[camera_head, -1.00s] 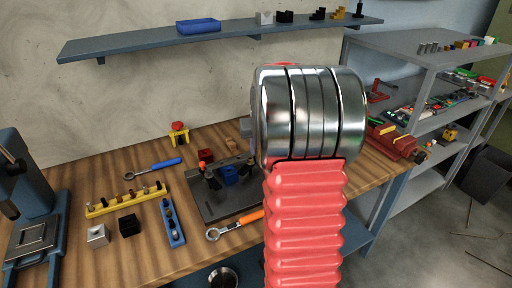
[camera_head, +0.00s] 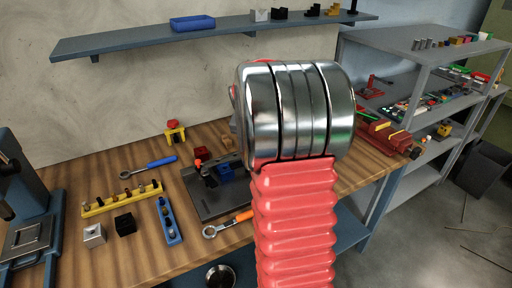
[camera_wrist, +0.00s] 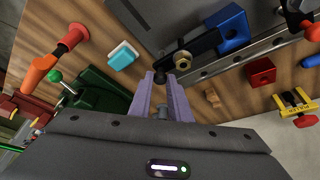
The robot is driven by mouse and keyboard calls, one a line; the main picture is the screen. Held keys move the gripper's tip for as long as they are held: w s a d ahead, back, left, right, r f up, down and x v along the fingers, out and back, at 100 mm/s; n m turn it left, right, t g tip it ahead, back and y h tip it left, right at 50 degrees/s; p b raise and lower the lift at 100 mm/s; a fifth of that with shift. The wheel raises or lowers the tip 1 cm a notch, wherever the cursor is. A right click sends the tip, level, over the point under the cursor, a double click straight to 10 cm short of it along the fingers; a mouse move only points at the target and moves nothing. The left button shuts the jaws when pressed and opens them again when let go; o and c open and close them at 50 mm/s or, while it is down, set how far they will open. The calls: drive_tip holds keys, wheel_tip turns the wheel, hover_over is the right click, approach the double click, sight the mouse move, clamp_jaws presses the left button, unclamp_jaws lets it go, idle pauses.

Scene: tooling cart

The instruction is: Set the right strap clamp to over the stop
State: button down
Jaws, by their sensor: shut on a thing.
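In the wrist view, my gripper (camera_wrist: 161,82) has its two pale purple fingers closed on the dark peg at the near end of a strap clamp. This strap clamp (camera_wrist: 203,45) is a dark bar with a brass nut (camera_wrist: 182,60) on it. Its far end lies close beside a blue block (camera_wrist: 233,30); I cannot tell whether they touch. Another clamp with a red-orange knob (camera_wrist: 311,31) is at the upper right. In the head view, the grey fixture plate (camera_head: 215,208) and blue block (camera_head: 227,172) show, but my arm hides the gripper and held clamp. I cannot single out the stop.
A red block (camera_wrist: 261,72) and a yellow clamp (camera_wrist: 296,105) are on the bench to the right in the wrist view. A red-and-orange handled object (camera_wrist: 52,58) and a light blue block (camera_wrist: 123,55) are to the left. An orange-handled wrench (camera_head: 225,226) lies by the plate's front.

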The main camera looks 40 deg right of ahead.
idle(0.4)
drive_tip(key=c, duration=1.7)
unclamp_jaws()
drive_tip(key=shift+o, duration=0.2)
drive_tip(key=v, duration=1.3)
drive_tip(key=shift+r, duration=0.35)
drive_tip(key=shift+a, duration=0.15)
